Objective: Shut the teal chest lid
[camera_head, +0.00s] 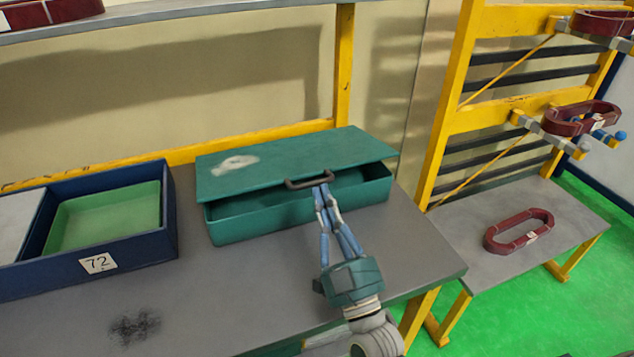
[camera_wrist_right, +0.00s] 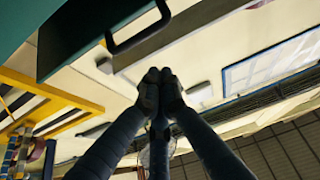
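The teal chest (camera_head: 285,209) stands on the grey workbench. Its lid (camera_head: 290,160) is tilted slightly up at the front, with a dark gap above the chest's front wall. A dark handle (camera_head: 308,182) sits on the lid's front edge, and it also shows in the right wrist view (camera_wrist_right: 138,40). My right gripper (camera_head: 323,190) is just in front of and below the handle. Its fingertips are together (camera_wrist_right: 160,77) with nothing visible between them, apart from the handle in the wrist view. My left gripper is not in view.
A navy bin (camera_head: 150,247) labelled 72, holding a green tray (camera_head: 105,215), stands left of the chest. At right, a yellow rack (camera_head: 450,110) holds dark red coils, and another coil (camera_head: 519,231) lies on a lower grey table. The bench front is mostly clear.

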